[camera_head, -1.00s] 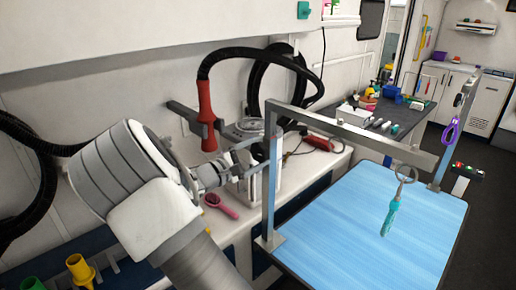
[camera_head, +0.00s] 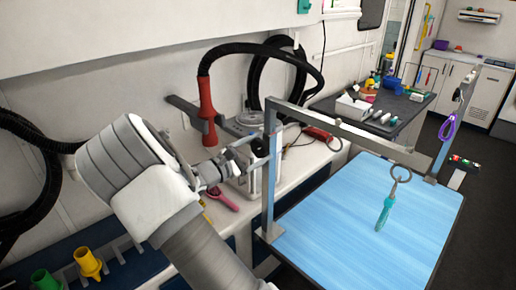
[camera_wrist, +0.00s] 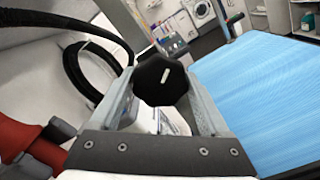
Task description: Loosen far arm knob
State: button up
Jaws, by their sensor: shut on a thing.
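A black lobed knob (camera_wrist: 161,80) with a short white mark on its face sits between the two fingers of my gripper (camera_wrist: 166,92) in the wrist view. The fingers are shut on it from both sides. In the head view my gripper (camera_head: 258,155) reaches to the near upright post (camera_head: 271,190) of the grooming arm, just below its top corner. The grooming arm's crossbar (camera_head: 375,143) runs from this post over the table to the far post (camera_head: 440,150).
The blue grooming table (camera_head: 340,225) lies right of my arm, with a teal-handled tool (camera_head: 384,212) hanging above it on a loop. A red dryer nozzle (camera_head: 207,110) and black hose are close behind my gripper. A pink brush (camera_head: 222,199) lies on the counter.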

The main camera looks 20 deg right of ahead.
jog(key=shift+f, duration=0.1)
jog(key=o, duration=1.2)
jog(key=b+v, duration=0.1)
jog(key=v, duration=1.6)
jog(key=shift+s+a+b, duration=0.1)
jog(key=shift+a+b, duration=0.15)
jog(key=shift+b, duration=0.15)
jog(key=shift+d, duration=0.1)
